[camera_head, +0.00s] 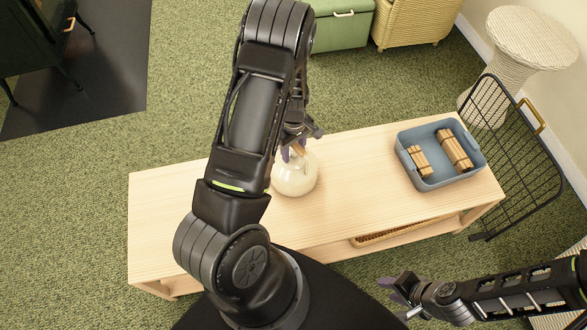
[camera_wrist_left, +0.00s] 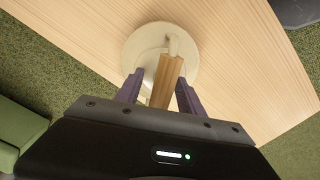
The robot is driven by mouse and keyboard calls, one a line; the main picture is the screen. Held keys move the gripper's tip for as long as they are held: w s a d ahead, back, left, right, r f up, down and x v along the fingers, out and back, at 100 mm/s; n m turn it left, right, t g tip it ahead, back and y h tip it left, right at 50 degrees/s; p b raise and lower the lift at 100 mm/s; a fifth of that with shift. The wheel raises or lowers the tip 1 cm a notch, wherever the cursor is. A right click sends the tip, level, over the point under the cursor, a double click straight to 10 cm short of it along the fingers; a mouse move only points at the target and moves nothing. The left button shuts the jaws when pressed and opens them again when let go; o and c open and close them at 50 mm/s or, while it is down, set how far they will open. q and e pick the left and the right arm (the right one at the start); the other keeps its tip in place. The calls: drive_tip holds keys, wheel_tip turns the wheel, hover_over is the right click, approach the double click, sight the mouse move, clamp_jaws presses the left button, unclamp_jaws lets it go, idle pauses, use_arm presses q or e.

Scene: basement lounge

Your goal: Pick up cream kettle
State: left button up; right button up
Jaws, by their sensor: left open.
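The cream kettle (camera_head: 296,177) stands on the light wooden bench, partly hidden behind my left arm in the head view. In the left wrist view the kettle (camera_wrist_left: 149,45) is below the gripper, with its wooden handle (camera_wrist_left: 166,80) between the two purple fingers. My left gripper (camera_head: 293,152) is open and sits at the top of the kettle; its fingers stand either side of the handle with gaps showing. My right gripper (camera_head: 402,292) is empty, off the bench's front right side; its fingers look spread apart.
The wooden bench (camera_head: 365,195) is clear left and right of the kettle. A blue-grey bin (camera_head: 432,182) with wooden bundles stands at its right end. A black wire rack (camera_head: 515,150) leans beside that end. A woven tray (camera_head: 400,232) lies on the lower shelf.

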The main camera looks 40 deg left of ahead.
use_arm(q)
drive_tip(key=shift+c, duration=0.3)
clamp_jaws()
idle(0.4)
drive_tip(key=shift+w, duration=0.1)
idle(0.8)
